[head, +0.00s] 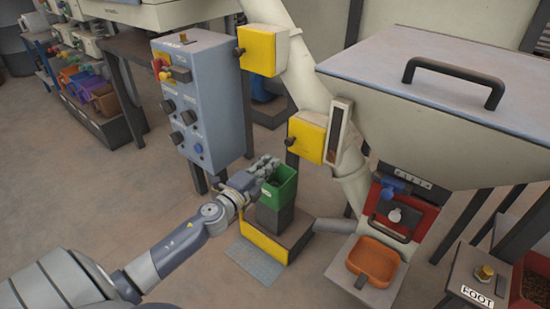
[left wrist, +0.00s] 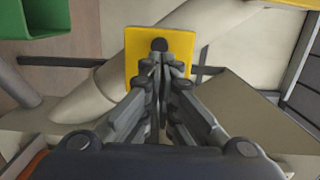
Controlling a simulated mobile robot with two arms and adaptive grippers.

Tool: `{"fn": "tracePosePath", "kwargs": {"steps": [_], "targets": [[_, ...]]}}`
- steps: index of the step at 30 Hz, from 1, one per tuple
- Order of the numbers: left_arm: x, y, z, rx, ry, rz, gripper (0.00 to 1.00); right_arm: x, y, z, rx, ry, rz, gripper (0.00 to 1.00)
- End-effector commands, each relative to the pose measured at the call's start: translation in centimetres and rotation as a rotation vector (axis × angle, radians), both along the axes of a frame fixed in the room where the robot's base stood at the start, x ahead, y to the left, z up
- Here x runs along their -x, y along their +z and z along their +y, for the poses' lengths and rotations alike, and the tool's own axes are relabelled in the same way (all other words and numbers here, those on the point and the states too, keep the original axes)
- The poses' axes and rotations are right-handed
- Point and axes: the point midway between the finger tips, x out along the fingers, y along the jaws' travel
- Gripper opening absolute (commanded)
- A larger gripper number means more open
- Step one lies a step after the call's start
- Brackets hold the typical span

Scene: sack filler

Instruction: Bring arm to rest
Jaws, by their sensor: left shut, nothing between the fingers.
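My left gripper (head: 264,166) is at the end of the arm that comes in from the left in the head view. It is right at the rim of a green bin (head: 281,187), overlapping it in the picture; I cannot tell whether they touch. In the left wrist view the fingers (left wrist: 160,78) are together with nothing between them, and part of the green bin (left wrist: 38,18) shows at the top left. My right gripper is in neither view.
The green bin stands on a dark pedestal with a yellow base (head: 262,243). A blue-grey control box (head: 207,100) stands behind the arm. A pipe with yellow boxes (head: 307,137) and a lidded hopper (head: 430,85) are at right. An orange tray (head: 372,262) sits lower right.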

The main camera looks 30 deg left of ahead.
Motion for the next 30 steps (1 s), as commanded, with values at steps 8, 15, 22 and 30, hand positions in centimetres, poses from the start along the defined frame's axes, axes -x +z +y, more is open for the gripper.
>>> {"fn": "tracePosePath", "kwargs": {"steps": [8,15,22,30], "targets": [[4.0,-0.1,0.3,0.002,0.0,0.002,0.0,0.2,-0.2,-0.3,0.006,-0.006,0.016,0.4],[5.2,0.0,0.5,0.001,-0.001,0.001,0.0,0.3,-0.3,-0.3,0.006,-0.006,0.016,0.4],[5.5,0.0,-0.1,0.05,0.012,-0.001,0.0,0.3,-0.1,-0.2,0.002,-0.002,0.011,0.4],[9.6,-1.6,-6.9,0.68,0.18,0.095,0.0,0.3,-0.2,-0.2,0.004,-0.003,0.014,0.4]]}}
